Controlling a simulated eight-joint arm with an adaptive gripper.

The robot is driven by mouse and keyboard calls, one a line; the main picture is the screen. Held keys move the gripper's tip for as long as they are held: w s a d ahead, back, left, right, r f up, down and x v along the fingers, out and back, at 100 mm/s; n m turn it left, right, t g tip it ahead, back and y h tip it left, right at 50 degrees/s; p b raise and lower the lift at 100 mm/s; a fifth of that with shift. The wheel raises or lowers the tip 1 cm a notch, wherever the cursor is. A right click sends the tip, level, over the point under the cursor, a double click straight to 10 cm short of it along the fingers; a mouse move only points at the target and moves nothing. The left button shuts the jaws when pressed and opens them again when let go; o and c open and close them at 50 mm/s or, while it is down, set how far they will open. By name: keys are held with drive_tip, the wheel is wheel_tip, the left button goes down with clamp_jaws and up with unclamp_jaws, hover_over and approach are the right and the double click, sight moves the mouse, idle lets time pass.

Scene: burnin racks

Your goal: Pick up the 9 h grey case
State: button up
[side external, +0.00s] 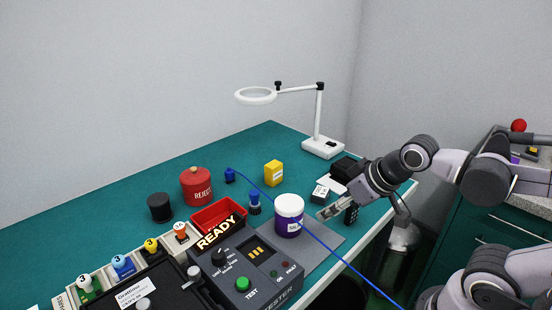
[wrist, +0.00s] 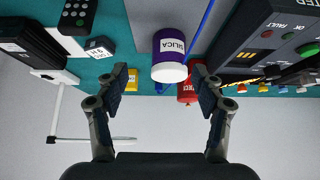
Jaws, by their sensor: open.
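A small grey case (side external: 319,194) with a pale label stands on the green bench just left of my gripper in the side view. It also shows in the wrist view (wrist: 100,47), above and left of the left finger; its label is too small to read surely. My gripper (side external: 338,212) is open and empty, low over the bench at the right of the purple jar. In the wrist view my gripper (wrist: 160,84) has its fingers wide apart, with the white-lidded purple SILICA jar (wrist: 170,45) showing between and beyond them. The case is apart from both fingers.
A yellow box (side external: 273,173), blue parts (side external: 254,204) and a red REJECT can (side external: 196,186) stand behind. A grey tester (side external: 245,268) and red READY tray (side external: 217,214) lie left. A white magnifier lamp (side external: 322,147) stands at the back. A blue cable (side external: 325,246) crosses the bench.

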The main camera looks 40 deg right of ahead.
drive_tip(key=n+g+h, duration=0.4)
drive_tip(key=n+g, duration=0.2)
drive_tip(key=n, duration=1.6)
approach(320, 193)
drive_tip(key=x, duration=0.3)
drive_tip(key=shift+s+a+f, duration=0.15)
drive_tip(key=shift+a+f, duration=0.1)
drive_tip(key=shift+f, duration=0.2)
drive_tip(key=shift+d+x, duration=0.15)
drive_tip(key=shift+x, duration=1.2)
drive_tip(key=shift+d+x, duration=0.15)
drive_tip(key=shift+x, duration=1.15)
drive_tip(key=shift+r, duration=0.1)
drive_tip(key=c, duration=1.3)
